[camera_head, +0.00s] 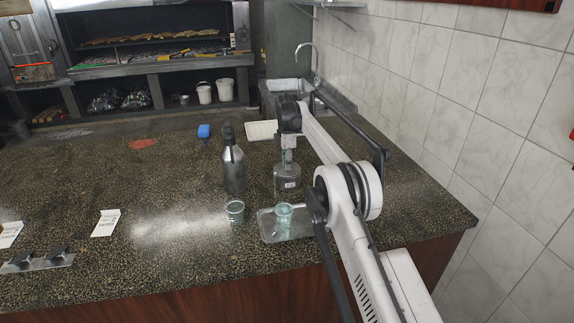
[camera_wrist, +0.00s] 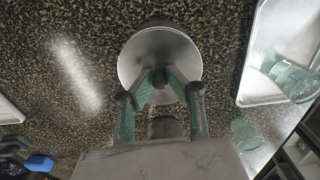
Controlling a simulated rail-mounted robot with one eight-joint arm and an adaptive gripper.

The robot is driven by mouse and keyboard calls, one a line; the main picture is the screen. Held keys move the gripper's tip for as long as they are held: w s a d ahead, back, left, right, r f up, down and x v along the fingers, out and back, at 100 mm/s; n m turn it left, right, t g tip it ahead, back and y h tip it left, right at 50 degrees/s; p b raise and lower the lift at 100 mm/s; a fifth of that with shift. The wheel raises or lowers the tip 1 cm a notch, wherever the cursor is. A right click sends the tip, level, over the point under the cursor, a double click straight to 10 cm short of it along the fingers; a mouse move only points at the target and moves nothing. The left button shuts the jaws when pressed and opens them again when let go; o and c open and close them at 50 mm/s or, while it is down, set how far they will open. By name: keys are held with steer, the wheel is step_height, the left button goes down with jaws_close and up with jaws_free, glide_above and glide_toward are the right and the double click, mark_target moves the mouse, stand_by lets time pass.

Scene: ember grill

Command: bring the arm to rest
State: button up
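My gripper (camera_head: 287,147) points down over a grey metal vessel (camera_head: 287,181) with a small label, standing on the speckled counter. My arm reaches out over the counter's right part, bent at the elbow.
A steel bottle (camera_head: 233,170) with a dark head stands close left. A metal tray (camera_head: 300,230) holds a glass cup (camera_head: 284,213); another cup (camera_head: 235,211) is beside it. Behind are a white tray (camera_head: 262,130), blue sponge (camera_head: 204,131) and sink (camera_head: 288,86). A tiled wall (camera_head: 480,115) bounds the right.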

steer(key=o, duration=1)
steer(key=shift+r+p, duration=2.05)
steer(key=shift+r, duration=1.45)
steer(key=shift+c, duration=0.5)
jaws_close()
steer(key=shift+f+b, duration=1.6)
steer(key=shift+f, duration=1.2)
steer(key=shift+r, duration=0.1)
